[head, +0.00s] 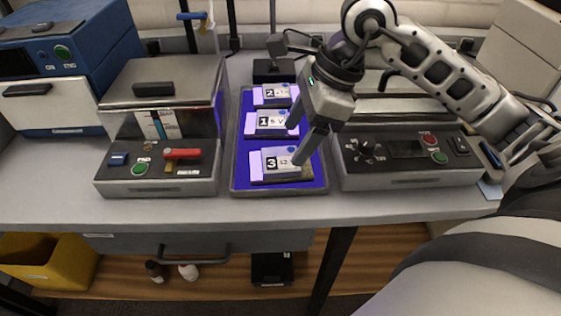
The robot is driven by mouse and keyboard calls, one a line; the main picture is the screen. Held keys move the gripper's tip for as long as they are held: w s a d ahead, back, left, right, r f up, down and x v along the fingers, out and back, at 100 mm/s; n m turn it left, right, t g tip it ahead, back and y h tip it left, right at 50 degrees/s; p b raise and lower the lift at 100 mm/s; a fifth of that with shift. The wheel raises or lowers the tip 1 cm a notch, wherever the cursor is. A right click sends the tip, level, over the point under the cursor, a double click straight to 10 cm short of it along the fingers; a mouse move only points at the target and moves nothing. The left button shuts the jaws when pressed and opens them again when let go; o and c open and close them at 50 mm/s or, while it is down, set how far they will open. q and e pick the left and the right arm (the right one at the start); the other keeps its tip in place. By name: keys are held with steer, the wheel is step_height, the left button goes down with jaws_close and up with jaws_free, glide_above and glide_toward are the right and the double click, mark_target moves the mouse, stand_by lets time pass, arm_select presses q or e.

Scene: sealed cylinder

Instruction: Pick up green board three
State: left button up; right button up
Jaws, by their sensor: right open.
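Three labelled boards lie in a blue-lined grey tray (236,184) on the bench. Board one (257,123) lies in the middle and board two (264,96) at the back. Each has a pale lilac strip at its left end. My right gripper (297,146) hangs over the tray's right side with its fingers apart. One fingertip is by the right part of board three, the other near board one's right end. I cannot tell if it touches board three. My left gripper is out of view.
A grey machine with a red handle (182,153) stands left of the tray. A control unit with knobs and a screen (407,149) stands close on the right. A blue device (62,48) is at the back left. The bench front strip is clear.

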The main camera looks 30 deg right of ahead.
mark_target(280, 158)
steer(key=shift+w+p+x, duration=0.15)
steer(key=shift+p+x, duration=0.15)
steer(key=shift+x, duration=1.05)
steer(key=shift+w+p+x, duration=0.15)
steer(key=shift+p+x, duration=0.1)
steer(key=shift+x, duration=1.1)
steer(key=shift+a+r, duration=0.1)
steer(key=c, duration=0.6)
steer(key=shift+c, duration=0.2)
